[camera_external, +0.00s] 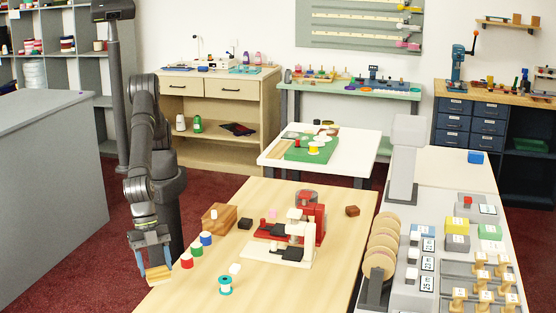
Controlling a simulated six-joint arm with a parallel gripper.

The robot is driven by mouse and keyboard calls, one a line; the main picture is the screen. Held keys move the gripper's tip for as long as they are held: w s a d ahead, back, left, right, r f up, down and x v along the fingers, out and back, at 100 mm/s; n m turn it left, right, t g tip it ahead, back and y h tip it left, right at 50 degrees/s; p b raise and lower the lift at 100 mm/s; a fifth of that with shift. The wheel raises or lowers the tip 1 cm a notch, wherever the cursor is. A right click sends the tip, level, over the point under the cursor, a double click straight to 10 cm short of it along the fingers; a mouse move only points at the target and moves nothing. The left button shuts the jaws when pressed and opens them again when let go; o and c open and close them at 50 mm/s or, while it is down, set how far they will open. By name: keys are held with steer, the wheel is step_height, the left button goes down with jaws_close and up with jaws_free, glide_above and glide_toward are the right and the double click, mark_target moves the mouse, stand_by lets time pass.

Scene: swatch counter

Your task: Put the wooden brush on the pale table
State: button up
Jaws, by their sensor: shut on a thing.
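My gripper (154,262) points down at the lower left, by the left edge of the light wood table (310,190). Its blue fingers are shut on a small tan wooden thing, which looks like the wooden brush (158,274). Its bristles cannot be made out. I cannot tell whether it is clear of the table edge or over it.
Red and white machines (295,235) fill the middle. The front right of the light wood table is clear.

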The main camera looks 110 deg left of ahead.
mark_target(164, 268)
steer(key=w+f, duration=0.2)
steer(key=w, duration=0.1)
steer(key=shift+f, duration=1.9)
steer(key=shift+f, duration=0.1)
steer(key=o, duration=1)
steer(key=shift+c, duration=0.2)
steer(key=shift+s+a+r, duration=0.1)
steer(key=shift+r, duration=0.35)
steer(key=v, duration=1.1)
